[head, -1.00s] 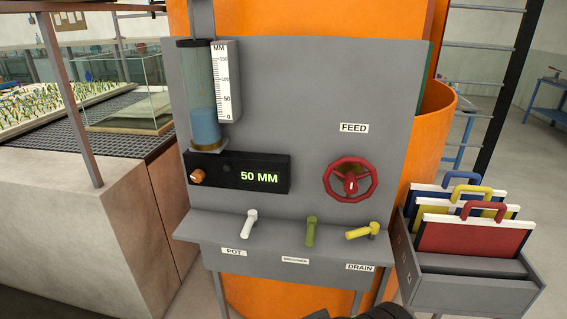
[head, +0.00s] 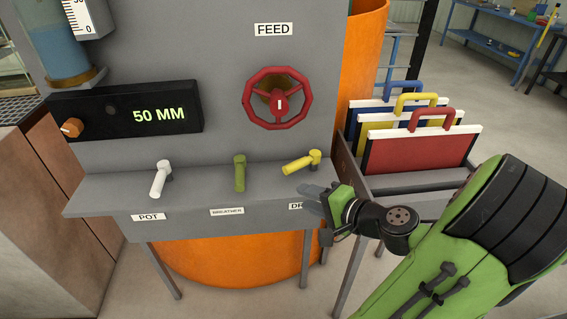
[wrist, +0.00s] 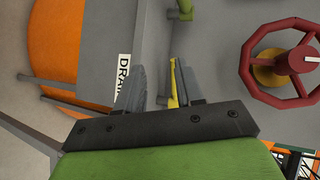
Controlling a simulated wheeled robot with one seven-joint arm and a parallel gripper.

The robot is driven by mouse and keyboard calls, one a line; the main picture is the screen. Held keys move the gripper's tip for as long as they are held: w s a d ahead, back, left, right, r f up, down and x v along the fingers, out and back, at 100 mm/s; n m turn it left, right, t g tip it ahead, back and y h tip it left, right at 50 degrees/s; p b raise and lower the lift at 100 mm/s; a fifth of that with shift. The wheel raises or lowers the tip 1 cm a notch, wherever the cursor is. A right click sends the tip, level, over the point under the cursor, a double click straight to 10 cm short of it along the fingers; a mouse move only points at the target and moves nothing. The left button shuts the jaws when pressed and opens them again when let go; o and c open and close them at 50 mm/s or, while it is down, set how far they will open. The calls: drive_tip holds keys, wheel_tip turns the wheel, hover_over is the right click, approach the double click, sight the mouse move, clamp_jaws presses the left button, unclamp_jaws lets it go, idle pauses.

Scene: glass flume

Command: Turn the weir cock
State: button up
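No label reading weir shows. Three small cocks stand on the grey ledge in the head view: a white lever (head: 160,178) above the POT label, a green lever (head: 240,172) above BREATHER, and a yellow lever (head: 300,162) above DRAIN. The yellow lever points left from its pivot. My gripper (head: 314,196) is just in front of and below the yellow lever, covering part of the DRAIN label. In the wrist view my gripper's fingers (wrist: 158,88) are apart. The yellow lever (wrist: 173,88) shows beside the right finger, partly hidden; contact cannot be told.
A red FEED handwheel (head: 278,98) is on the panel above the ledge. A display box (head: 130,112) reads 50 MM, below a blue-filled gauge tube (head: 52,45). A grey rack (head: 355,165) with coloured handled boards stands right, close to my arm.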

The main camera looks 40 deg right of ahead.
sight(303, 163)
drive_tip(key=s+d+r+m+t+h, duration=0.1)
drive_tip(key=s+d+m+t+h, duration=0.15)
drive_tip(key=d, duration=0.25)
drive_tip(key=shift+g, duration=0.35)
drive_tip(key=x, duration=0.5)
drive_tip(key=b+x, duration=0.1)
drive_tip(key=x, duration=0.5)
drive_tip(key=b+x, duration=0.1)
drive_tip(key=x, duration=0.4)
drive_tip(key=shift+w+a+r, duration=0.1)
drive_tip(key=shift+w+a, duration=0.1)
drive_tip(key=shift+a, duration=0.2)
clamp_jaws()
